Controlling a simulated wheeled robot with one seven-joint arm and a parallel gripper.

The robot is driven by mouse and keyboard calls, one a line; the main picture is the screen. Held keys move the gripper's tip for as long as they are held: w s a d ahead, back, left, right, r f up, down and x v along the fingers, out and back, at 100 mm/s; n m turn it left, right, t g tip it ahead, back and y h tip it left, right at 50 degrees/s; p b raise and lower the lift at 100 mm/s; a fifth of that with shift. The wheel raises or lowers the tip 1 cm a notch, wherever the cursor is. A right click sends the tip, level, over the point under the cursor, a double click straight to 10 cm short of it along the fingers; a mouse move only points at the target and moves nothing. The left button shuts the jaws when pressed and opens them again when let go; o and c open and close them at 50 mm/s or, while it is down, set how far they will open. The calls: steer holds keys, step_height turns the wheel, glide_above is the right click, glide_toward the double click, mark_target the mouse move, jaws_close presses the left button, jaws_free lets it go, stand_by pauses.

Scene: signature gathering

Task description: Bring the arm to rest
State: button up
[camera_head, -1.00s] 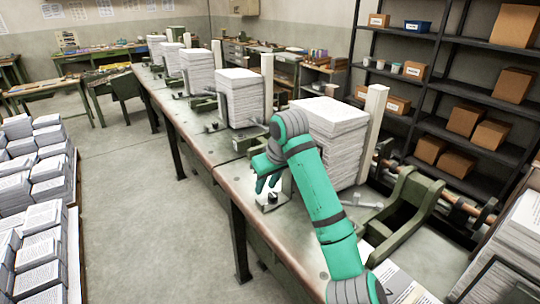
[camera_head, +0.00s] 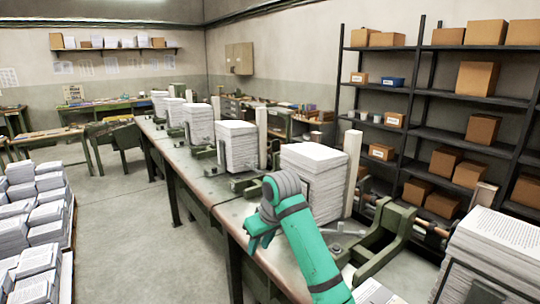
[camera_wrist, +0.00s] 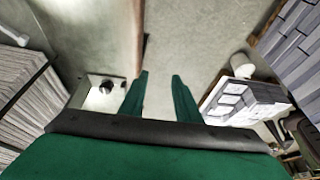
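My gripper (camera_head: 258,240) is at the end of my teal arm, over the near edge of the long workbench (camera_head: 203,186). In the wrist view, its two green fingers (camera_wrist: 160,85) stand apart with only floor showing between them, so it is open and empty. A tall paper stack (camera_head: 318,178) stands on the bench just behind and to the right of my wrist in the head view. In the wrist view, a pale metal plate with a dark knob (camera_wrist: 106,87) lies beside the left finger. My arm hides part of the bench.
More paper stacks (camera_head: 237,146) stand in a row along the bench. A green metal frame (camera_head: 385,235) is right of my arm. Paper piles (camera_head: 40,222) stand at the left, and dark shelves with boxes (camera_head: 462,140) at the right. The floor (camera_head: 130,235) left of the bench is clear.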

steer(key=s+a+f+m+t+y, duration=0.1)
steer(key=a+f+t+y, duration=0.1)
steer(key=a+f, duration=0.55)
steer(key=s+a+f+m+t+y, duration=0.15)
steer(key=a+f, duration=0.35)
steer(key=f, duration=0.6)
steer(key=s+a+f+m+t, duration=0.2)
steer(key=s+f+m+t, duration=0.2)
steer(key=s+f, duration=0.6)
steer(key=s+d+f+m+t+h, duration=0.1)
steer(key=s+d+f+m+h, duration=0.3)
steer(key=s, duration=0.7)
steer(key=s+d+f+n+t, duration=0.1)
steer(key=s+d, duration=0.4)
steer(key=s, duration=0.7)
steer(key=s+d+r+n+t+h, duration=0.1)
steer(key=s+d+r, duration=0.3)
steer(key=s, duration=0.5)
steer(key=s+d+r+n+t+h, duration=0.1)
steer(key=s+d+r, duration=0.3)
steer(key=s, duration=0.6)
steer(key=shift+d+r, duration=0.3)
steer(key=shift+r, duration=1.1)
